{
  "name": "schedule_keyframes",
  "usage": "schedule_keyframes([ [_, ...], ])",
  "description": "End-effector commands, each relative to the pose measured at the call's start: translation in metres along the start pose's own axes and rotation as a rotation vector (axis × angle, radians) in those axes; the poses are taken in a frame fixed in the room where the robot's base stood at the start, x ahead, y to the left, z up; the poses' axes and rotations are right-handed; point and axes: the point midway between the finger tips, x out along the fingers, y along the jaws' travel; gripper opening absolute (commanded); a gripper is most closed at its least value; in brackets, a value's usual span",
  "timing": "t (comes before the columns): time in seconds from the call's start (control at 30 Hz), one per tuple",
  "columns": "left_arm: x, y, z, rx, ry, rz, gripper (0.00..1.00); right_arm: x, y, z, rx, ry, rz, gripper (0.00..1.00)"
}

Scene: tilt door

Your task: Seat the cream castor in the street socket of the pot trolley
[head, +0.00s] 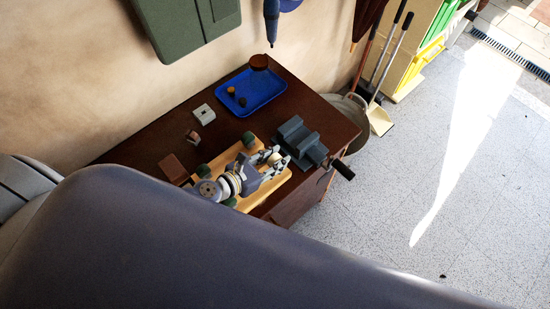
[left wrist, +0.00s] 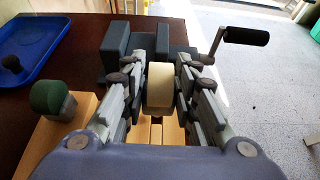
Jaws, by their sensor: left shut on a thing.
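The pot trolley (head: 274,188) is a pale wooden slatted board on the dark bench. Green castors (head: 248,138) stand up at its other visible corners; one shows at left in the left wrist view (left wrist: 52,97). My left gripper (head: 266,168) is over the trolley's corner nearest the vise. It is shut on the cream castor (left wrist: 160,88), which stands roughly upright between the fingers and also shows in the head view (head: 275,159). The street socket is hidden below the castor and fingers. I cannot tell whether the castor touches the board. My right gripper is not in view.
A grey vise (head: 303,142) with a black-handled crank (head: 342,168) stands close beyond the castor. A blue tray (head: 250,90) with small items lies at the back. A pale square block (head: 204,114) and brown blocks (head: 174,168) lie left. Bare bench separates tray and trolley.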

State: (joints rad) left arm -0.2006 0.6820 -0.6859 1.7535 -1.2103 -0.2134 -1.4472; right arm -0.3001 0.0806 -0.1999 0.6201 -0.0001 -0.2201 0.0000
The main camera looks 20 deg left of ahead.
Motion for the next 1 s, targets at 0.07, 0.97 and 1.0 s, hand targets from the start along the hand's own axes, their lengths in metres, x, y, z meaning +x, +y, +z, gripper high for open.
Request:
schedule_keyframes([
  [0.07, 0.0, 0.0, 0.0, 0.0, 0.0, 0.0, 0.0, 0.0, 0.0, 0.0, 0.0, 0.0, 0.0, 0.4],
  [0.97, 0.007, 0.0, -0.017, 0.0, 0.0, 0.0, 0.0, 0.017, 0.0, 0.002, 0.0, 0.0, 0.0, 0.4],
  [1.0, 0.007, 0.0, -0.018, 0.0, 0.0, 0.0, 0.0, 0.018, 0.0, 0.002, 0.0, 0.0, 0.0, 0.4],
])
